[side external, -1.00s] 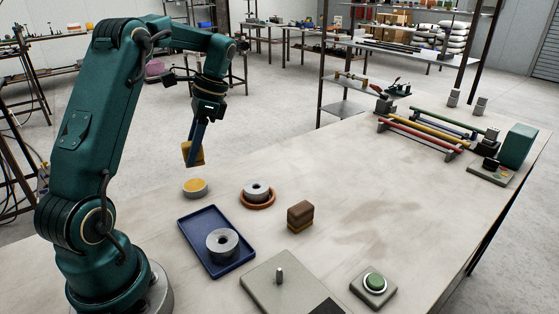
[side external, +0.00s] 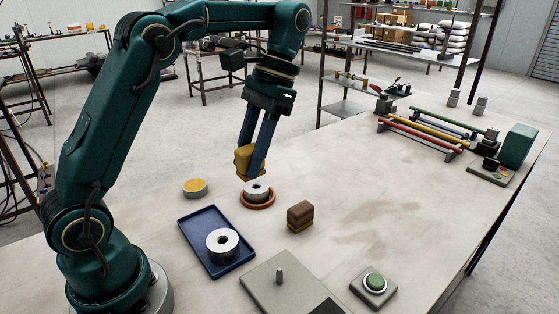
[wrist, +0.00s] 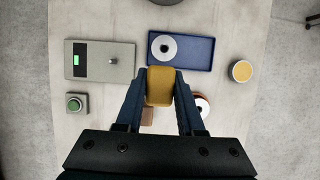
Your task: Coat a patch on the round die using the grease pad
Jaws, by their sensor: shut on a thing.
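My gripper (side external: 252,160) is shut on a yellow pad (side external: 243,158), which also shows between the fingers in the wrist view (wrist: 160,87). One grey round die (side external: 257,189) with a centre hole sits on a reddish-brown ring (side external: 259,204). The pad is close to this die, just above and behind it in the side view; I cannot tell whether they touch. In the wrist view this die (wrist: 203,104) is partly hidden by the right finger. A second grey round die (side external: 222,243) lies in the blue tray (side external: 190,231). A round tin (side external: 195,188) with a yellow top stands left of the ringed die.
A brown block with a yellowish base (side external: 300,216) stands right of the ringed die. A grey plate with a peg (side external: 262,287) and a green button box (side external: 374,284) are at the front. A rod rack (side external: 425,135) is at the far right. The table between is clear.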

